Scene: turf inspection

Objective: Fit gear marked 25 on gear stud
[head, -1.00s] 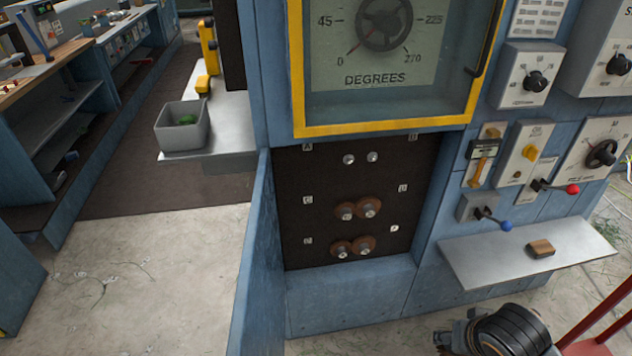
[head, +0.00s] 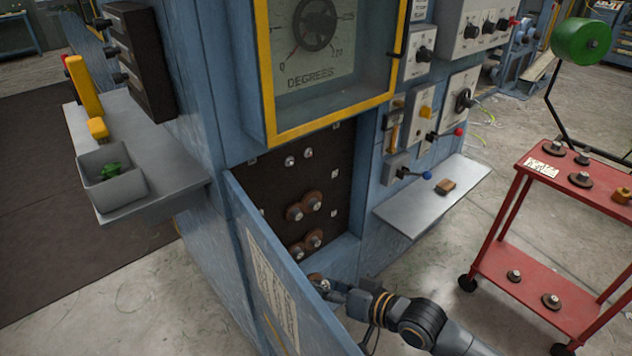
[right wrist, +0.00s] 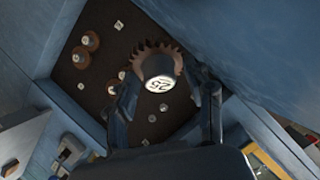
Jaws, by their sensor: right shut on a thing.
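My right gripper (head: 326,287) is low in front of the dark gear panel (head: 326,170). It is shut on a brown toothed gear (right wrist: 150,56) with a grey hub, whose pale face reads 25 in the right wrist view. In the head view the held gear (head: 316,279) is small and partly hidden by the gripper and the open blue door. Two bare gear studs, a left one (head: 289,161) and a right one (head: 307,153), stand at the panel's top. Below them are a middle gear pair (head: 303,207) and a lower gear pair (head: 306,244). My left gripper is out of view.
The open blue door (head: 270,265) stands left of my right gripper. A grey shelf (head: 433,195) with a wooden block juts out right of the panel. A red cart (head: 530,268) with several gears stands at the right. A grey bin (head: 111,180) sits on the left ledge.

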